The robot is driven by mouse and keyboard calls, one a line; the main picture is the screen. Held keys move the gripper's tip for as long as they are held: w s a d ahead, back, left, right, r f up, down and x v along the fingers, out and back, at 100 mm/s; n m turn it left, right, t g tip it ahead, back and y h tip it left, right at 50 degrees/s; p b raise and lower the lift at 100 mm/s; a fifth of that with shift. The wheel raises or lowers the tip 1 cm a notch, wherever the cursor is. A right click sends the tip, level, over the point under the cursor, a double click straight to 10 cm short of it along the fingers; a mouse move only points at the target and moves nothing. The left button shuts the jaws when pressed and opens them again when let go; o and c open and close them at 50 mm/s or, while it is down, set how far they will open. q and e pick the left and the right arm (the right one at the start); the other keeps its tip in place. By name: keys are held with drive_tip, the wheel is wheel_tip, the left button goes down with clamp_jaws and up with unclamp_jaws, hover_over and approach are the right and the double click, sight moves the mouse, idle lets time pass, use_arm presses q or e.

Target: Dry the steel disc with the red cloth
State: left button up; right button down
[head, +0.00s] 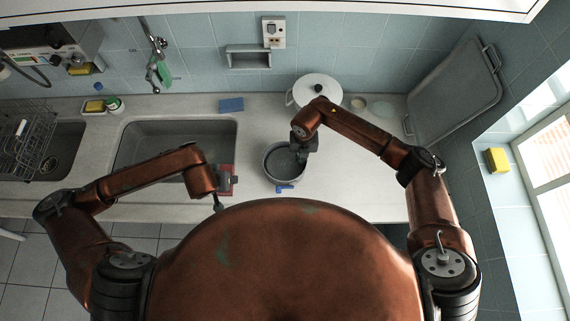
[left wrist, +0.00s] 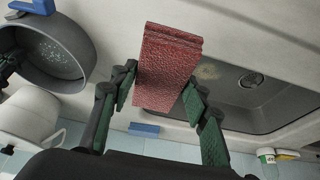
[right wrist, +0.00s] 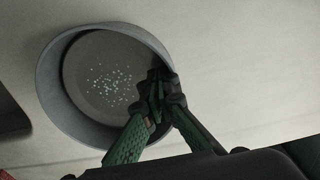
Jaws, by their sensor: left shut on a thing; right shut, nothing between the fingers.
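The red cloth (head: 226,182) is a folded slab at the counter's front, beside the sink's right end. My left gripper (left wrist: 159,80) is shut on it, with a finger at each side. A round grey steel vessel (head: 270,173) stands right of the cloth. Its flat round floor, which looks like the steel disc (head: 283,161), carries small pale droplets, clear in the right wrist view (right wrist: 100,75). My right gripper (right wrist: 158,90) is shut and empty at the vessel's inner edge. Whether it touches the disc is hard to tell.
The sink (head: 175,145) lies left of the cloth. A white lidded pot (head: 318,90) stands behind the vessel. A metal tray (head: 455,92) leans at right. Counter right of the vessel is clear.

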use_arm(q)
drive_tip(key=shift+f, duration=0.3)
use_arm(e)
drive_tip(key=shift+f, duration=0.45)
use_arm(q)
drive_tip(key=shift+r, duration=0.1)
use_arm(e)
drive_tip(key=shift+r, duration=0.1)
